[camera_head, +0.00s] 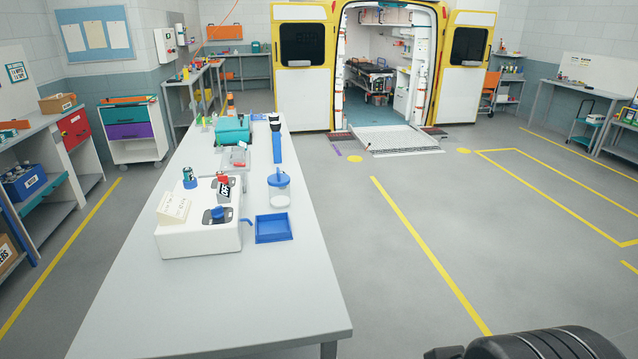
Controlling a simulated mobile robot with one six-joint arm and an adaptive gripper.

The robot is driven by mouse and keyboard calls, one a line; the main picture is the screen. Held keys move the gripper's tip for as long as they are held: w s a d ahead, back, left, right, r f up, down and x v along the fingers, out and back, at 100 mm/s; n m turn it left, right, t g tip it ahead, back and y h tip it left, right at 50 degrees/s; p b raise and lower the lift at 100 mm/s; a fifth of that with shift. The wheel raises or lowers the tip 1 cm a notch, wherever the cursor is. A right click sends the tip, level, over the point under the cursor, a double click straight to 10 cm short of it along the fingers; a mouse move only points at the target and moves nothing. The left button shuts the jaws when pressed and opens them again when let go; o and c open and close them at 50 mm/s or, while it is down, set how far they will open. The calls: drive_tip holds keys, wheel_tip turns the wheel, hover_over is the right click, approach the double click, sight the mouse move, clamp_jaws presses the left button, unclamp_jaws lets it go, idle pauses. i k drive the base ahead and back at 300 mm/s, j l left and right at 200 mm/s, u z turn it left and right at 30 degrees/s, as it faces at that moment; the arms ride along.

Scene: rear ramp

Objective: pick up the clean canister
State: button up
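A clear canister with a blue lid (279,187) stands upright on the long grey table (230,315), close to its right edge. It is the only such canister that I can make out, and it looks empty. It is just behind a shallow blue tray (273,228) and right of a white device (200,238) with blue and black fittings. A dark rounded part at the bottom right looks like my own arm. My gripper's fingers do not show, and nothing visible touches the canister.
A paper card (174,206) leans on the white device. A teal case (233,130) and a dark flashlight with a blue body (276,140) lie farther back. The table's near end is bare. The floor right of the table is open towards the yellow ambulance (304,88) and its ramp (397,140).

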sight(278, 183)
drive_tip(key=i+l+z, duration=0.4)
drive_tip(key=i+l, duration=0.2)
drive_tip(key=i+l+z, duration=0.4)
drive_tip(key=i+l, duration=0.15)
drive_tip(key=i+j+u, duration=0.2)
drive_tip(key=i+u, duration=0.25)
drive_tip(key=i, duration=0.15)
drive_tip(key=i+u, duration=0.45)
drive_tip(key=i, duration=0.15)
drive_tip(key=i+l+u, duration=0.25)
drive_tip(key=i+u, duration=0.25)
drive_tip(key=i+j+u, duration=0.15)
drive_tip(key=i+u, duration=0.35)
drive_tip(key=i+l+u, duration=0.1)
drive_tip(key=i+u, duration=0.4)
drive_tip(key=i, duration=0.05)
